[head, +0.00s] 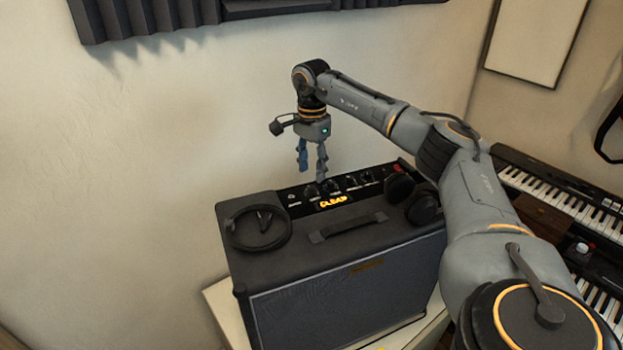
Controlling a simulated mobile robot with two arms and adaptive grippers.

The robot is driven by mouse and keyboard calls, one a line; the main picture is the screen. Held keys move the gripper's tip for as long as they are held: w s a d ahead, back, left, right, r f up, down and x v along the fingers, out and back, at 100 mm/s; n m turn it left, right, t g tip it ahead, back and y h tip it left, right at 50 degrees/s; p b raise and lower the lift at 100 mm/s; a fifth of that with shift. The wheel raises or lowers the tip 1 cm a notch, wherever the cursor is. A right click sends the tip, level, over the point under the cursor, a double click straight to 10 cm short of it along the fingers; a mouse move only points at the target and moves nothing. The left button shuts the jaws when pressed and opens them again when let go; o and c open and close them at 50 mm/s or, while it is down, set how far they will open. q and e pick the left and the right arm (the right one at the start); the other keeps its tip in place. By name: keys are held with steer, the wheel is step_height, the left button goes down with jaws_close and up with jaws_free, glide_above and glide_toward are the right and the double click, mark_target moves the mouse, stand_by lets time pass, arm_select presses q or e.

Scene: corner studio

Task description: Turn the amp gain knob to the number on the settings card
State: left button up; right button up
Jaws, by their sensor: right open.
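The amp (340,290) is a dark box with a control panel along its top rear edge. A row of small black knobs (331,186) runs along that panel, above a lit orange display (335,202). The knob labels are too small to read, so I cannot tell which is the gain knob. My right gripper (312,172) points down over the left part of the knob row. Its fingers are apart, with nothing seen between them. The right fingertip overlaps the knobs in the picture; I cannot tell whether it touches. I cannot make out a settings card. My left gripper is not in view.
A handle (347,227) crosses the amp's top. Keyboards (560,192) stand at right.

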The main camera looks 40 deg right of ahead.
mark_target(311, 187)
steer(key=f, duration=0.4)
steer(key=shift+w+d+f+p, duration=0.25)
steer(key=shift+w+p, duration=0.1)
steer(key=shift+p, duration=0.05)
steer(key=shift+s+a+f, duration=0.25)
steer(key=shift+f, duration=0.15)
steer(key=shift+w+d, duration=0.15)
jaws_close()
